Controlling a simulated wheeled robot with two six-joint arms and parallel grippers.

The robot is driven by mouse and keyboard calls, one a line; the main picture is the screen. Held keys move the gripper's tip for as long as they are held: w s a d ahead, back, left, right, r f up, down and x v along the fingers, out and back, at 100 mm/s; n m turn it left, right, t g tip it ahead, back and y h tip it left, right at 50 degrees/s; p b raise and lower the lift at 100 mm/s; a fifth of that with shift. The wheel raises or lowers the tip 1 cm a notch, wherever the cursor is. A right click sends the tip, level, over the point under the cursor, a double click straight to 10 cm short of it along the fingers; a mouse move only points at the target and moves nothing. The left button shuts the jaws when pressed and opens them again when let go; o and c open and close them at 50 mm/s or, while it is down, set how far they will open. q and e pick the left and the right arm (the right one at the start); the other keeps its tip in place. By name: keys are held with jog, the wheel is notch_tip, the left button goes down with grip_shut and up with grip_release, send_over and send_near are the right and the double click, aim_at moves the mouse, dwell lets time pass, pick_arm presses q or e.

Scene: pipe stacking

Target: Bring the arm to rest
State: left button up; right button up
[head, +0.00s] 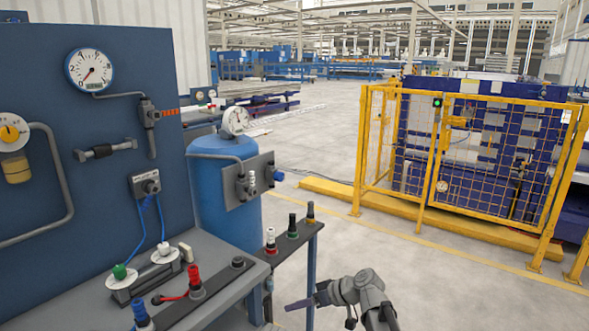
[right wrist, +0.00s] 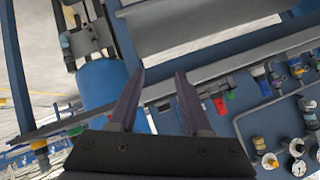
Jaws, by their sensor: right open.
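My right gripper (head: 299,304) is low in the head view, to the right of the workbench and in front of the small side shelf. Its fingers point left and hold nothing. In the right wrist view the two dark purple fingers (right wrist: 159,76) stand apart with an empty gap between them. My left gripper is not in the head view.
The grey workbench (head: 215,258) and side shelf (head: 297,240) carry several coloured pieces, including a red one (head: 195,280). A blue tank (head: 222,190) stands behind. A yellow fence (head: 480,165) is at right. Open floor (head: 450,290) lies right of my arm.

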jog(key=s+d+f+m+g+h, duration=0.2)
jog(key=s+d+f+m+h, duration=0.25)
jog(key=s+d, duration=0.35)
jog(key=s+d+f+m+g+h, duration=0.1)
jog(key=s+d+f+m+h, duration=0.2)
jog(key=s+d+f+h, duration=0.5)
jog(key=s+a+r+n+g+y, duration=0.1)
jog(key=s+a+r+n, duration=0.15)
jog(key=a, duration=0.35)
jog(key=s+a+r+n, duration=0.1)
jog(key=s+a, duration=0.3)
jog(key=a, duration=0.1)
notch_tip(320, 180, up, 18)
jog(key=p, duration=1.7)
jog(key=shift+s+a+f+p, duration=0.15)
jog(key=shift+p, duration=0.15)
